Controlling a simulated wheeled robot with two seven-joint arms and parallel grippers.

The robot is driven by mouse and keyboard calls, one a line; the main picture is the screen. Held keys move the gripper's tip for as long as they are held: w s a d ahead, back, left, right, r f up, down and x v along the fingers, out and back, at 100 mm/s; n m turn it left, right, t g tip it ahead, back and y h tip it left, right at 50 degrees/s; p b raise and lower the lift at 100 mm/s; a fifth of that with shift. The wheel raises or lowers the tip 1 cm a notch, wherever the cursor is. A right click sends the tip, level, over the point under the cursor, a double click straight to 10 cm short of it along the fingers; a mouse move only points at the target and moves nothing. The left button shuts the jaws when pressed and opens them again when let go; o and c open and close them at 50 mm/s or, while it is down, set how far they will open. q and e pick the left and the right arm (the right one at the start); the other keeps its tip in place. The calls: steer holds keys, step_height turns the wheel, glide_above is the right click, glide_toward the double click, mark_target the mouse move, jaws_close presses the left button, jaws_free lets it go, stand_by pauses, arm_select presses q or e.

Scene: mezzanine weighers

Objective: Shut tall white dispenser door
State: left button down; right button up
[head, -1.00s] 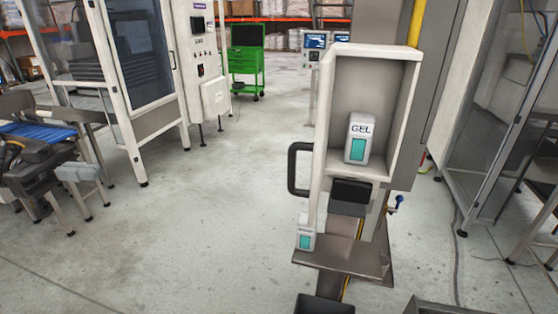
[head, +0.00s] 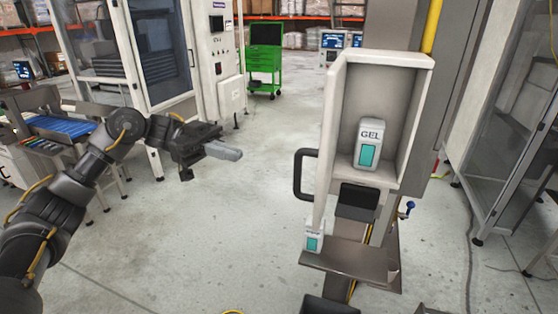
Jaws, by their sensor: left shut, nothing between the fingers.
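The tall white dispenser (head: 427,80) is mounted on a grey column at right of centre, its front open. Its white door (head: 329,140) stands swung open on the left side, seen nearly edge-on. The door's black D-shaped handle (head: 299,175) sticks out to the left. Inside the dispenser stands a white GEL pack (head: 369,144) with a teal label. My left gripper (head: 228,151) is shut and empty, in the air to the left of the handle and apart from it. My right gripper is not in view.
A grey shelf (head: 350,262) juts out below the dispenser, with a small white pack (head: 314,237) on it. A black tray (head: 358,202) sits under the box. A green cart (head: 263,65) stands far back. Floor between gripper and dispenser is clear.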

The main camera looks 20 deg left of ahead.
arm_select(q)
steer(key=p+x, duration=0.5)
steer(key=x, duration=0.6)
steer(key=shift+s, duration=0.1)
